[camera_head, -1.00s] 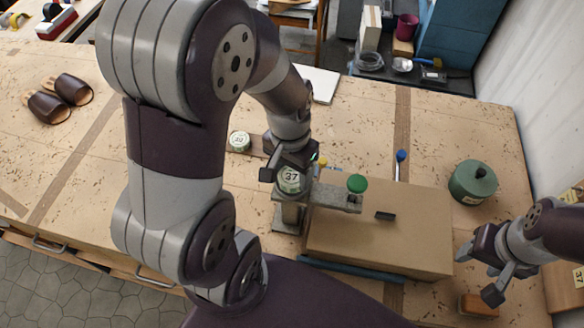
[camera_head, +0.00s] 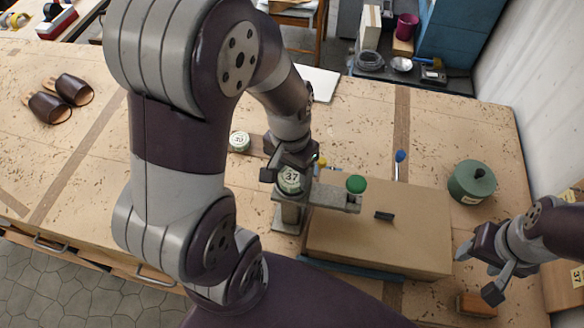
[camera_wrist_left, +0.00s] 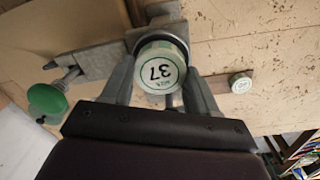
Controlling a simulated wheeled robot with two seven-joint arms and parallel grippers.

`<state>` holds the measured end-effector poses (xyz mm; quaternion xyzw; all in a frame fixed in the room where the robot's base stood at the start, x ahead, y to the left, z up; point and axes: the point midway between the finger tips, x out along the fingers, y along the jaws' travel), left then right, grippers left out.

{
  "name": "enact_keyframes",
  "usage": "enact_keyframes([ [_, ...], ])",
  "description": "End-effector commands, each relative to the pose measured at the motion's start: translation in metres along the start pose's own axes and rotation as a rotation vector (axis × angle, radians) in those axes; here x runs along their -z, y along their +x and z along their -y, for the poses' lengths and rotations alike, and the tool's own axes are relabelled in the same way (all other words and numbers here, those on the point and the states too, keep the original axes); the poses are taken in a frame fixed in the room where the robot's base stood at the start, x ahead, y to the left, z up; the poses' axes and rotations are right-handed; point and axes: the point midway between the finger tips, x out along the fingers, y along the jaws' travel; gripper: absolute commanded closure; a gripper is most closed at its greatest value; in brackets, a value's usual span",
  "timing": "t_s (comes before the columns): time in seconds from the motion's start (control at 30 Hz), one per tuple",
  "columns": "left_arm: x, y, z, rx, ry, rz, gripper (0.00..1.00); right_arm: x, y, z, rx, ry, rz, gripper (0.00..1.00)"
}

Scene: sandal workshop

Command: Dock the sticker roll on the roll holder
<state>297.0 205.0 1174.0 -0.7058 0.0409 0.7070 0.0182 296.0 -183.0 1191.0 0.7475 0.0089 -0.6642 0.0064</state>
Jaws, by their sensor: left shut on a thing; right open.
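My left gripper (camera_head: 287,165) is shut on a small white-and-green roll marked 37 (camera_head: 290,180), which I take as the sticker roll. In the left wrist view the roll (camera_wrist_left: 161,68) sits between the two fingers, its label facing the camera. It is at the left end of a grey metal fixture with a green knob (camera_head: 356,184). I cannot tell whether it touches the fixture or which part is the roll holder. A similar numbered roll (camera_head: 239,141) stands on a brown wooden strip to the left. My right gripper (camera_head: 474,270) is open and empty at the right.
A cardboard-coloured box (camera_head: 385,240) lies right of the fixture. A green round weight (camera_head: 472,182) and a blue-tipped tool (camera_head: 400,157) are beyond it. A brown block (camera_head: 477,305) is near the right gripper. Brown sandals (camera_head: 62,97) lie far left. The middle left of the bench is clear.

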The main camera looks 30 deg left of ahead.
Motion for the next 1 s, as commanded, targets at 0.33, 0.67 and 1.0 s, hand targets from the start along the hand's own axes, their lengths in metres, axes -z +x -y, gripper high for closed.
enact_keyframes([
  [0.33,0.0,0.006,0.0,0.0,0.0,0.0,0.71,-0.001,0.004,0.0,0.0,0.0,0.0,0.45],
  [0.67,0.0,0.011,0.0,0.0,0.0,-0.001,0.38,-0.001,0.009,0.0,0.0,0.0,0.0,0.45],
  [1.0,0.0,0.01,0.0,0.0,0.0,0.0,0.3,-0.001,0.007,0.0,0.0,0.0,0.0,0.45],
])
